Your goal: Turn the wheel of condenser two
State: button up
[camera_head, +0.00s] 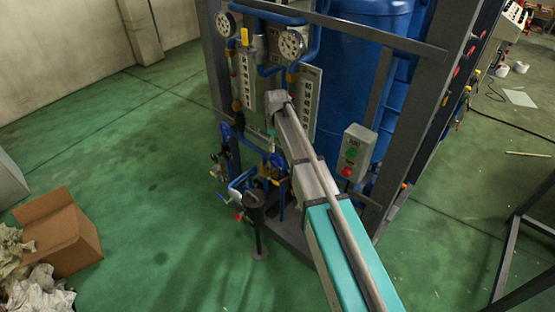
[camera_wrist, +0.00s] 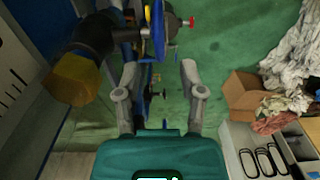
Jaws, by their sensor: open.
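A blue wheel (camera_wrist: 157,24) shows nearly edge-on at the top of the wrist view, beside a dark pipe fitting with a red knob (camera_wrist: 191,21). In the head view, a blue wheel-like part (camera_head: 225,131) sits on the left side of the pipework, left of my arm's end. I cannot tell which condenser it belongs to. My gripper (camera_wrist: 160,78) is open, with nothing between its two fingers. The blue wheel lies beyond the fingertips, apart from them in the picture. My arm hides part of the pipework in the head view, and the fingers are not clear there.
A dark pipe with a yellow-brown end (camera_wrist: 74,80) is close on the left in the wrist view. The grey frame (camera_head: 220,62), gauges (camera_head: 291,43), blue tank (camera_head: 345,100) and button box (camera_head: 355,151) surround my arm. A cardboard box (camera_head: 60,235) stands on open green floor.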

aim_at(277, 155)
jog(key=shift+f+b, duration=2.45)
jog(key=shift+f, duration=0.25)
grip_shut()
jog(key=shift+d, duration=0.2)
jog(key=shift+a, duration=0.15)
jog(key=shift+s, duration=0.1)
